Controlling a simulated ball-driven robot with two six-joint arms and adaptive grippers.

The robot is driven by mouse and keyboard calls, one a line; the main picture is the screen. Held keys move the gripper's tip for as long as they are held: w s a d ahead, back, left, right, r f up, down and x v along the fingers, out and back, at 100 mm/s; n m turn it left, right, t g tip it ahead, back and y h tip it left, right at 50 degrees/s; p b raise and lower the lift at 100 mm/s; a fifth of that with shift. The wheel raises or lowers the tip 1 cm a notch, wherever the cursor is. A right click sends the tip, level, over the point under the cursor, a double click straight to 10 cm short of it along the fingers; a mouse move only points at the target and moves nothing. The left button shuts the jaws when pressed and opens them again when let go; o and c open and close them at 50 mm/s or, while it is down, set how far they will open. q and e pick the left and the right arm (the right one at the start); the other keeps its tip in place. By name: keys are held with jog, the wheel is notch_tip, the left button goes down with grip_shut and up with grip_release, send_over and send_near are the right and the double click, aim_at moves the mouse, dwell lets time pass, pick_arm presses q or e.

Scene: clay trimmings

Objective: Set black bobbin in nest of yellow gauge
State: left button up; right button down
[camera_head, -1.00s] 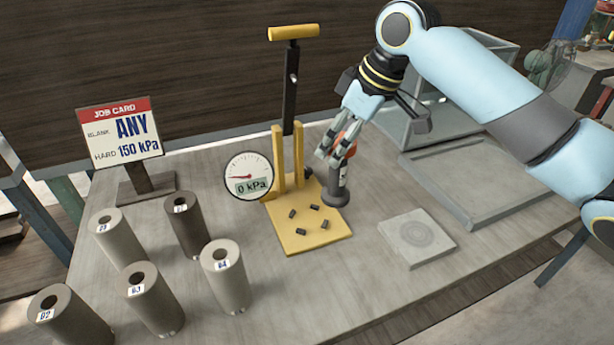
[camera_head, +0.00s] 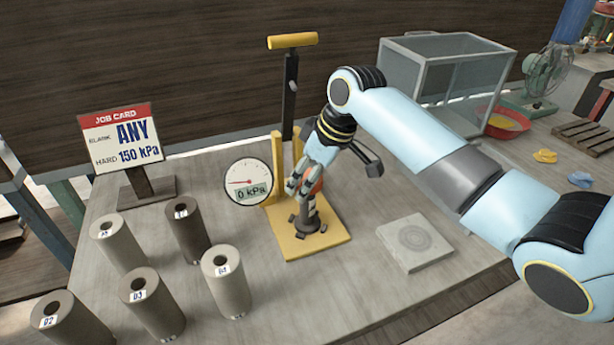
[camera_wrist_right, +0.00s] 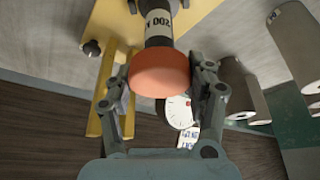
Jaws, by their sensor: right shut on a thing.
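The black bobbin (camera_head: 306,222), with an orange knob and a white label, stands upright over the nest of the yellow gauge (camera_head: 334,242). Its lower flange is among the small dark pegs; I cannot tell whether it touches the plate or hovers just above. My right gripper (camera_head: 302,188) is shut on the bobbin at its upper part. In the right wrist view the orange knob (camera_wrist_right: 160,74) sits between my fingers, with the label reading "002" beyond. The round dial (camera_head: 248,183) reads 0 kPa. My left gripper is not in view.
Several numbered cylinders (camera_head: 226,279) stand at the front left. The job card (camera_head: 120,138) is behind them. A grey square slab (camera_head: 416,242) lies right of the gauge. A glass-sided box (camera_head: 450,75) stands behind my right arm. The yellow press handle (camera_head: 293,41) rises behind the nest.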

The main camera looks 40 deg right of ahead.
jog(key=shift+c, duration=2.2)
grip_release()
jog(key=shift+f, duration=0.1)
jog(key=v, duration=1.2)
